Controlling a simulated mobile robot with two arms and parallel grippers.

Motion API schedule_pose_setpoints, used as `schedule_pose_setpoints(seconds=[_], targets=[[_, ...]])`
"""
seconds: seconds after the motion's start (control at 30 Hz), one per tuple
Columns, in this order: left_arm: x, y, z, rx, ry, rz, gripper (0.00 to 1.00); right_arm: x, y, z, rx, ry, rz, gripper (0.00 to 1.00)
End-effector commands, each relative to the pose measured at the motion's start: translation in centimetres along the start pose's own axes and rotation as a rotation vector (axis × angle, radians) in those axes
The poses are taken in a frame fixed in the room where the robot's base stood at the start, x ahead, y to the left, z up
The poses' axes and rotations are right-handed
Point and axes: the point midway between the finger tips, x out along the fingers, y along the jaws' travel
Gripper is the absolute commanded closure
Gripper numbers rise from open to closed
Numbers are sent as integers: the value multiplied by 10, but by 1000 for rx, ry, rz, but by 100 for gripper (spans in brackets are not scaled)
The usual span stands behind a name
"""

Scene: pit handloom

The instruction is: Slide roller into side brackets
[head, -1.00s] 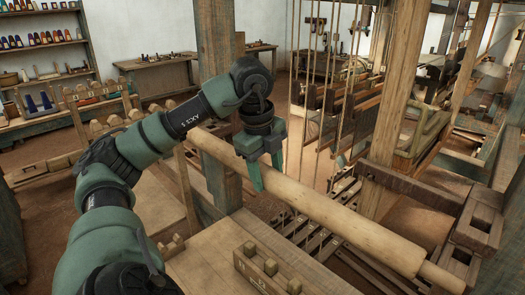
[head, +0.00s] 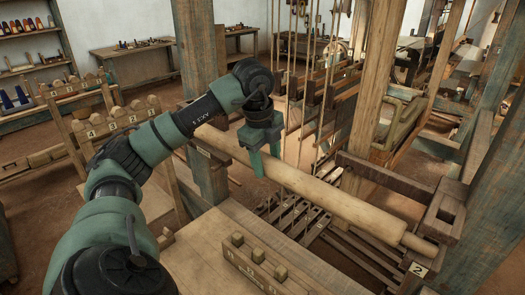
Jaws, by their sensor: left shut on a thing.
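The roller (head: 335,195) is a long pale wooden cylinder with a thinner right end (head: 420,244). It slants from the upper left, in front of a post, down to the lower right. My left gripper (head: 264,165) is shut on the roller left of its middle, fingers pointing down. A dark wooden side bracket (head: 444,210) stands at the right, just beyond the roller's thin end. A tag marked 2 (head: 418,269) sits just below that end. I cannot tell whether the end touches the bracket. The far left end is partly hidden by my arm. My right gripper is not in view.
A wooden table (head: 205,245) with a pegged block (head: 254,262) lies below the roller. A thick upright post (head: 196,60) stands behind my gripper. Loom cords (head: 305,70) hang behind the roller. Slatted treadles (head: 295,215) lie beneath it.

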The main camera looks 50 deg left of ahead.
Motion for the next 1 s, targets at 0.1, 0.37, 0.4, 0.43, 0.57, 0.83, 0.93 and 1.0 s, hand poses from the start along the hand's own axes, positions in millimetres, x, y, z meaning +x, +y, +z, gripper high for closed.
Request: schedule_pose_setpoints(seconds=[0.1,0.37,0.4,0.43,0.57,0.83,0.93,1.0], targets=[[-4,-9,0,-2,2,-7,100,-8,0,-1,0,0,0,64],[0,-24,0,-2,2,-7,100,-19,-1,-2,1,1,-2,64],[0,-26,0,-2,3,-8,100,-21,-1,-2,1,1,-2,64],[0,-28,0,-2,3,-8,100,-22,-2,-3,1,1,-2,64],[2,-35,0,-2,2,-8,100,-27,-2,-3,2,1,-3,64],[5,-51,0,-2,3,-7,100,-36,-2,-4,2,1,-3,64],[6,-57,0,-2,2,-8,100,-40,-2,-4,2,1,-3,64],[7,-60,0,-2,2,-7,100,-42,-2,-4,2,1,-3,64]])
